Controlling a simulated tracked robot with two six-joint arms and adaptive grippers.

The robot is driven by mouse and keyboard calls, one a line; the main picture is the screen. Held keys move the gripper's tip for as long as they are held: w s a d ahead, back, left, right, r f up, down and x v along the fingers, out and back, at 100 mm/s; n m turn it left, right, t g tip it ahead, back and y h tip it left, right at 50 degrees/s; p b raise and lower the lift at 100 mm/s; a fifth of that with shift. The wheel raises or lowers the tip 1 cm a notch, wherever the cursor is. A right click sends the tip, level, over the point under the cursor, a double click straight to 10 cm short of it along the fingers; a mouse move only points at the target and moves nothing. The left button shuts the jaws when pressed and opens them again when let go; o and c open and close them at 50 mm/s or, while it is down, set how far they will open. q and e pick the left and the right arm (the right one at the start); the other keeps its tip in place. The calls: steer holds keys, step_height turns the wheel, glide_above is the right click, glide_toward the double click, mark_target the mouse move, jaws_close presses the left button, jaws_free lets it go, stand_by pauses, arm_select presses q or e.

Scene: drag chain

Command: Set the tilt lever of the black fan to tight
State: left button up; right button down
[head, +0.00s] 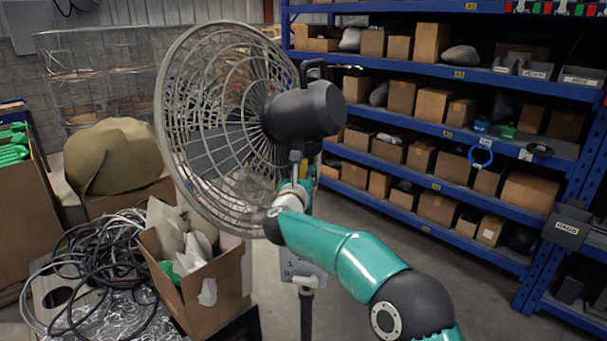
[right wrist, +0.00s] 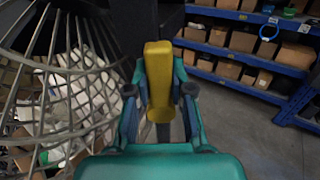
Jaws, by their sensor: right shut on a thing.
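The fan (head: 308,110) stands upright, with a black motor housing and a round pale wire grille facing left. In the right wrist view its grille (right wrist: 50,75) fills the left side. A yellow lever (right wrist: 158,65) stands upright in the middle of the right wrist view, below the dark housing. My right gripper (right wrist: 159,98) is shut on this lever, one finger on each side. In the head view my right gripper (head: 300,182) is at the fan's neck, just below the housing; the lever is mostly hidden there. My left gripper is not in view.
A blue shelf rack (head: 450,135) with several cardboard boxes stands behind on the right. An open carton (head: 215,290) and coiled black cables (head: 95,255) lie at the lower left, near the fan. The floor right of the fan stand is clear.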

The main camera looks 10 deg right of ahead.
steer(key=shift+a+n, duration=0.15)
steer(key=shift+n, duration=0.15)
steer(key=n, duration=0.2)
steer(key=shift+w+a+n+b, duration=0.25)
steer(key=shift+a+n+b, duration=0.05)
steer(key=shift+a, duration=0.1)
steer(key=shift+w+a+f+n, duration=0.15)
steer(key=shift+a+n, duration=0.15)
steer(key=shift+n, duration=0.65)
steer(key=shift+w+a+f+n, duration=0.15)
steer(key=shift+a+n, duration=0.1)
steer(key=shift+n, duration=0.7)
steer(key=c, duration=1)
jaws_free()
steer(key=shift+s+d, duration=0.1)
